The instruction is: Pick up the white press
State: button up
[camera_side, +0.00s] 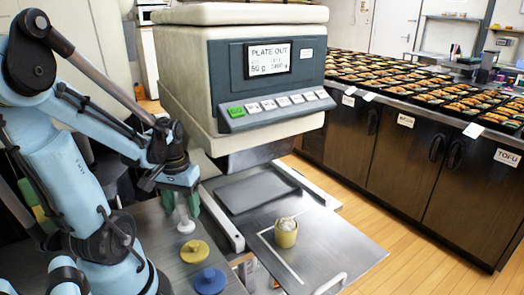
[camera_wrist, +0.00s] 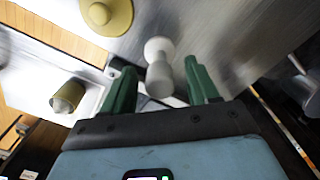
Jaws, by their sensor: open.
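The white press (camera_side: 185,222) stands upright on the metal counter at the left, below my wrist. It has a round base and a narrower stem. It also shows in the wrist view (camera_wrist: 159,76), between the two green fingers. My gripper (camera_side: 181,204) points down over it, with the fingers on either side of its upper part. In the wrist view my gripper (camera_wrist: 158,72) is open, with visible gaps between the fingers and the press. The top of the press is partly hidden by the fingers in the side view.
A yellow press (camera_side: 195,252) and a blue press (camera_side: 210,281) stand close in front on the counter. A yellow cup (camera_side: 286,238) with pale contents sits on the metal plate to the right. A large machine (camera_side: 250,75) rises behind. Many filled bento trays (camera_side: 400,75) line the far counter.

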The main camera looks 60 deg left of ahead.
jog(key=shift+f, duration=0.95)
jog(key=shift+c, duration=0.2)
grip_shut()
jog(key=shift+r, duration=0.2)
jog(key=shift+r, duration=0.9)
jog(key=shift+w+d+r, duration=0.1)
jog(key=shift+d+r, duration=0.05)
jog(key=shift+r, duration=0.45)
jog(key=shift+d+r, duration=0.15)
jog(key=shift+r, duration=0.4)
jog(key=w+d+r, duration=0.2)
jog(key=d+r, duration=0.4)
jog(key=d, duration=0.4)
jog(key=shift+w+d+r, duration=0.25)
jog(key=shift+w+d, duration=0.1)
